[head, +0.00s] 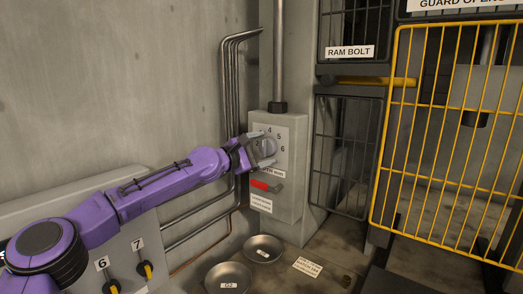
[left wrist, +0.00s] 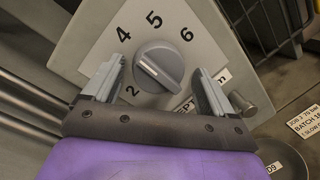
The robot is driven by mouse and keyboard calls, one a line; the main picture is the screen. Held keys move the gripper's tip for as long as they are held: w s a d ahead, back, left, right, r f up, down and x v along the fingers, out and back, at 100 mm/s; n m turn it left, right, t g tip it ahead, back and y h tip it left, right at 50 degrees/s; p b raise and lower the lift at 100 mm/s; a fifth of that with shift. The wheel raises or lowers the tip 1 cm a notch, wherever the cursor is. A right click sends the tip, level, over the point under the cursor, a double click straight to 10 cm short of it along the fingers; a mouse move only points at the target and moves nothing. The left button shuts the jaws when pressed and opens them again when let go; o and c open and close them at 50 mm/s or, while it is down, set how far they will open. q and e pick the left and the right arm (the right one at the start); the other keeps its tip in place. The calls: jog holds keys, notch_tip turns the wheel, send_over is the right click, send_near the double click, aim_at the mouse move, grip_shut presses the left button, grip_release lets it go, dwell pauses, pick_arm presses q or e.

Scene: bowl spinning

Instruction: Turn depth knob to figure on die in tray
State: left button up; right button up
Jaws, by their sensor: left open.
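The depth knob (left wrist: 160,66) is a round grey dial with a raised grip and a white line, on a white plate marked 2, 4, 5 and 6. The white line slants toward the left finger, between the 2 and the 4; any figure there is hidden. In the head view the knob (head: 267,147) is partly covered by my gripper. My left gripper (left wrist: 162,84) is open, with one finger on each side of the knob; I cannot tell whether they touch it. It also shows in the head view (head: 262,153). I see no die or tray. My right gripper is not in view.
The knob is on a grey wall box (head: 290,212) with a red part (head: 259,185) and a lever below. Two metal bowls (head: 228,278) stand below. A yellow guard (head: 450,140) is at right. Pipes (head: 229,90) run behind my arm. A panel with switches (head: 145,269) is at lower left.

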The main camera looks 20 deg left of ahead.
pick_arm(q)
jog(key=shift+s+a+r, duration=0.2)
jog(key=shift+s+r, duration=0.1)
jog(key=shift+s, duration=0.15)
jog(key=shift+w+d+f, duration=0.15)
jog(key=shift+w+d, duration=0.05)
jog(key=c, duration=1)
jog(key=shift+c, duration=0.2)
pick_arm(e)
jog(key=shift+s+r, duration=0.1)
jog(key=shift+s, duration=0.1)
